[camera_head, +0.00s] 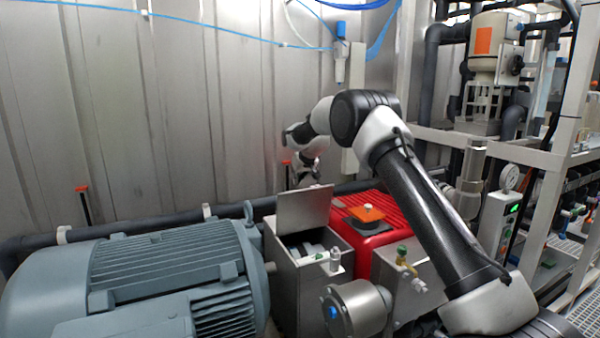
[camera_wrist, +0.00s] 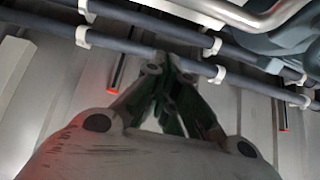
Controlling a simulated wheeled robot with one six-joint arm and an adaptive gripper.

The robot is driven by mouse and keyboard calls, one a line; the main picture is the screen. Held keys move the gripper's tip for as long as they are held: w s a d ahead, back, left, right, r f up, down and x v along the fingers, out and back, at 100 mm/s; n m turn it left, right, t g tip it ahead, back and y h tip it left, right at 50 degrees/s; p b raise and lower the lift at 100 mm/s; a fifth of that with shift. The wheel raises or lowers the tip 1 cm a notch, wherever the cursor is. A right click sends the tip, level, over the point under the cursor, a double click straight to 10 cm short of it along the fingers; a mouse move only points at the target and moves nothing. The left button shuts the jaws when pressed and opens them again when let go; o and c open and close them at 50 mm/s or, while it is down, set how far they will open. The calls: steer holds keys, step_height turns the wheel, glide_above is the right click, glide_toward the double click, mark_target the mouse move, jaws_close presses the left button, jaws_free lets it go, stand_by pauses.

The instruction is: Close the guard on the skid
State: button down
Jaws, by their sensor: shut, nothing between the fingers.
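The guard (camera_head: 304,209) is a flat grey metal flap that stands raised, nearly upright, at the back of an open-topped steel box (camera_head: 291,290) on the skid. Pale parts show inside the box opening below it. My gripper (camera_head: 303,182) is just above and seemingly behind the guard's top edge; whether they touch is unclear. In the wrist view my gripper (camera_wrist: 168,68) has its fingers together with nothing between them. The guard cannot be made out in the wrist view.
A large grey-green motor (camera_head: 150,275) stands left of the box. A red machine (camera_head: 385,222) with an orange-topped part (camera_head: 367,213) is on the right. Dark pipes (camera_head: 130,227) run along the metal wall (camera_head: 150,110) behind. A pump (camera_head: 492,50) and frame stand at the right.

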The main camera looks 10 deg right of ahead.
steer(key=s, duration=0.1)
steer(key=s+f, duration=0.1)
steer(key=s+d, duration=0.1)
steer(key=shift+s+f, duration=0.15)
steer(key=shift+s, duration=0.25)
steer(key=shift+s, duration=0.1)
steer(key=shift+s, duration=0.3)
